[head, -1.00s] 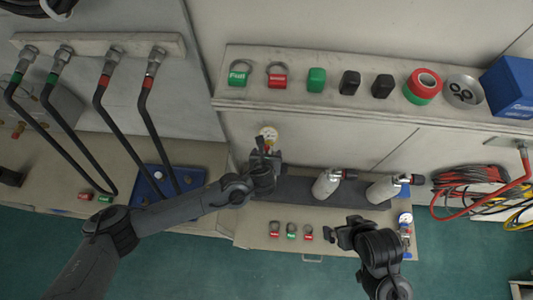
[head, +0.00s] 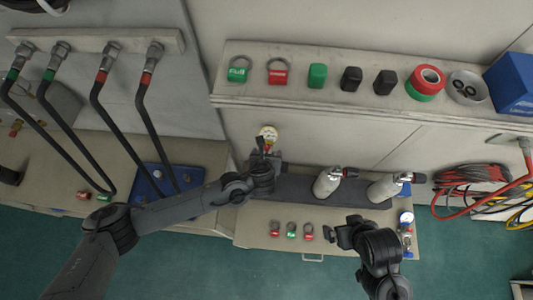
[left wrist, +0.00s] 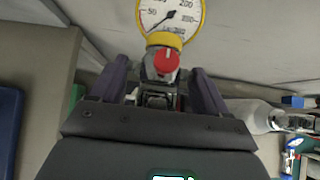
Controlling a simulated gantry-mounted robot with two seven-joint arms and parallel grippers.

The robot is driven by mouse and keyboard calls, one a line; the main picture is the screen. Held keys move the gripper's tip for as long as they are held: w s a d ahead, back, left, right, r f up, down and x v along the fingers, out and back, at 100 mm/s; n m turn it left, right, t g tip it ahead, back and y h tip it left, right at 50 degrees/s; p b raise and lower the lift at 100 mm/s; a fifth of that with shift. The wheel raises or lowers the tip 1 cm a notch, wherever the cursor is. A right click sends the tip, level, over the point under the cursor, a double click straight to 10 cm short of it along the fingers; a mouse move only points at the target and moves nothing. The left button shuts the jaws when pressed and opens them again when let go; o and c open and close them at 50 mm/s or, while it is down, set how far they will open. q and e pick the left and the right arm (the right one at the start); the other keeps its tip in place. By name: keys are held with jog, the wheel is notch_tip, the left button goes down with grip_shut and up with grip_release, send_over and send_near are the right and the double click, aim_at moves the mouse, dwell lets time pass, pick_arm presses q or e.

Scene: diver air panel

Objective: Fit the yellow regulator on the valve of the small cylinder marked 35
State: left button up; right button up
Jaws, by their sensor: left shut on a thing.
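The yellow regulator, with a round gauge and red knob, shows in the left wrist view (left wrist: 164,62) and, smaller, in the head view (head: 268,132). My left gripper (head: 262,165) is shut on it and holds it near the back wall, left of the cylinders. Two pale cylinders lie on the dark mat, a left one (head: 326,184) and a right one (head: 381,190), each with its valve end toward the upper right. The number 35 is not readable on either. My right gripper (head: 338,236) is below them; its jaw opening is unclear.
A blue-trimmed gauge (head: 406,222) stands at the bench's right end. Several tags (head: 292,231) lie on the front edge. A shelf (head: 300,105) with tags, caps and tape runs above. Hoses hang at left; coiled cables (head: 470,185) are at right.

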pick_arm(q)
jog(key=shift+f+b, duration=0.35)
dwell(0.7)
jog(key=o, duration=1.7)
jog(key=shift+f, duration=0.1)
jog(key=v, duration=1.1)
jog(key=shift+w, duration=0.15)
